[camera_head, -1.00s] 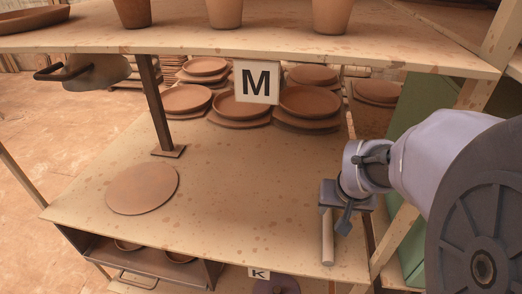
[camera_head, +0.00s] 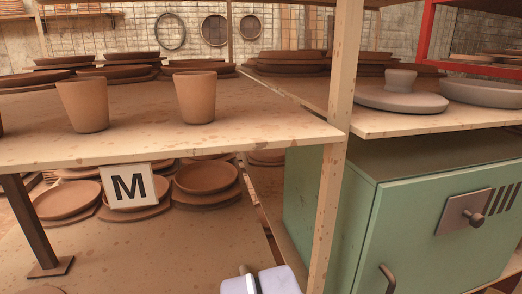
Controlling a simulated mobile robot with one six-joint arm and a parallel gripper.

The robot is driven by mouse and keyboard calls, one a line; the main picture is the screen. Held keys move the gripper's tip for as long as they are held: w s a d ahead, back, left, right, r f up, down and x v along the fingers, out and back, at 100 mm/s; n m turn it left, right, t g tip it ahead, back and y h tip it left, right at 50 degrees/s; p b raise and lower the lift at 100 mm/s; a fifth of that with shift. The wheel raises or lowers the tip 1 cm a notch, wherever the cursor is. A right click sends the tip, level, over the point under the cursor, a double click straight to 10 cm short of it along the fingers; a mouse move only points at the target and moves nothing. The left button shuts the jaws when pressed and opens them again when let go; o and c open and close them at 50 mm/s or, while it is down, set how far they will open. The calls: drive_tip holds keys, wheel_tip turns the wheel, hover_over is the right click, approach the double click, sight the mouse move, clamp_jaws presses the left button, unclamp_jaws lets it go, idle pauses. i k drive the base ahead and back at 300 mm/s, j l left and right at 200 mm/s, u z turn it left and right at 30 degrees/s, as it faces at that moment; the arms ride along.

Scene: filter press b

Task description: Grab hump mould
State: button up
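Two pale grey moulds lie on the upper shelf at right. One (camera_head: 402,97) is a wide, low round form with a short, thick knob standing up from its middle. The other (camera_head: 487,94) is a smooth, shallow round form with a flat top, cut off by the right picture edge. I cannot tell for certain which is the hump mould. Only a pale lavender piece of my arm shows at the bottom middle, well below and left of both. My gripper is out of the picture.
A wooden post (camera_head: 339,140) stands left of the moulds. Below their shelf is a green cabinet (camera_head: 400,220) with a handle. Clay pots (camera_head: 195,97) and stacked plates stand on the left shelf; a sign M (camera_head: 129,187) hangs below. A red frame (camera_head: 428,38) rises behind the moulds.

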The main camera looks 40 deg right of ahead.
sight(397, 95)
drive_tip(key=z, duration=0.45)
drive_tip(key=l+z, duration=0.15)
drive_tip(key=z, duration=0.8)
drive_tip(key=l+z, duration=0.15)
drive_tip(key=z, duration=0.35)
drive_tip(key=k, duration=0.1)
